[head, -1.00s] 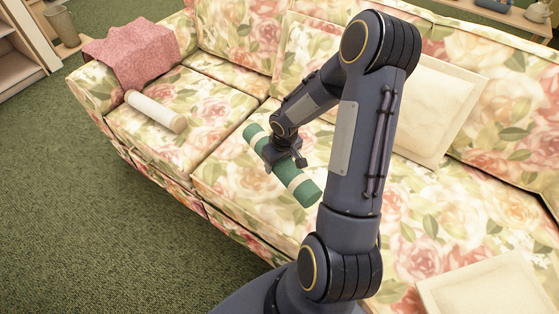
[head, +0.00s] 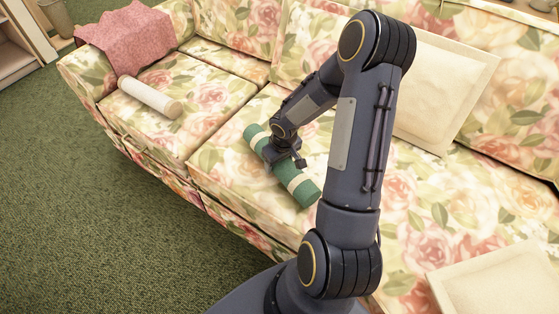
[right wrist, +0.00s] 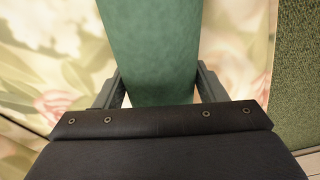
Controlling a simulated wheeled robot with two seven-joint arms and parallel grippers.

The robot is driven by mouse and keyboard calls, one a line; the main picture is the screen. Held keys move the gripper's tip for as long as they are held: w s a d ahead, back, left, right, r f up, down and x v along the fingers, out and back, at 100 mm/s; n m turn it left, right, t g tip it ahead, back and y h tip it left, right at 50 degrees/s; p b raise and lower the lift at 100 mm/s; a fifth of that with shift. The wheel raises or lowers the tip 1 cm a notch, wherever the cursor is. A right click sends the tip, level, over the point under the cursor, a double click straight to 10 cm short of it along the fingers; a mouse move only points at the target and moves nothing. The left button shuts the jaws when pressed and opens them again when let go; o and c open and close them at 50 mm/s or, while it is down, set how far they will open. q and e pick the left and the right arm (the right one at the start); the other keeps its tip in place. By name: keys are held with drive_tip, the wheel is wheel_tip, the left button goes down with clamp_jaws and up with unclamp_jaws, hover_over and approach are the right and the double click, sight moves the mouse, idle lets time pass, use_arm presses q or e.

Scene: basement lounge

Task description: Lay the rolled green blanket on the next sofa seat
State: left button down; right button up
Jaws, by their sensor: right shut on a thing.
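The rolled green blanket (head: 307,191) has two cream bands and is at the middle sofa seat (head: 226,172) in the head view. My right gripper (head: 281,164) is shut on it near its middle, from above. In the right wrist view the green roll (right wrist: 150,50) runs between the two fingers (right wrist: 160,92). I cannot tell whether the roll touches the cushion. A cream roll (head: 150,97) lies on the left seat (head: 205,85). My left gripper is not in view.
A pink throw (head: 128,38) hangs over the left armrest. A cream pillow (head: 440,95) leans on the backrest, and another pillow (head: 490,285) lies at the lower right. Green carpet (head: 90,200) in front of the sofa is clear. A shelf (head: 18,40) stands at the upper left.

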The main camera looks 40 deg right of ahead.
drive_tip(key=o, duration=1.2)
drive_tip(key=shift+o, duration=0.2)
drive_tip(key=r+p, duration=0.1)
drive_tip(key=r, duration=0.1)
drive_tip(key=r+p, duration=0.1)
drive_tip(key=r, duration=0.2)
drive_tip(key=s+r+p, duration=0.1)
drive_tip(key=r, duration=0.1)
drive_tip(key=shift+s+r, duration=0.1)
drive_tip(key=shift+r, duration=0.25)
drive_tip(key=s+a+r+m+t+y, duration=0.1)
drive_tip(key=s+a+r+t+y, duration=0.1)
drive_tip(key=s+a+r, duration=0.7)
drive_tip(key=s+a+r+t+y, duration=0.2)
drive_tip(key=s+a+r, duration=0.5)
drive_tip(key=r, duration=0.4)
wheel_tip(320, 180, up, 21)
drive_tip(key=p, duration=2.1)
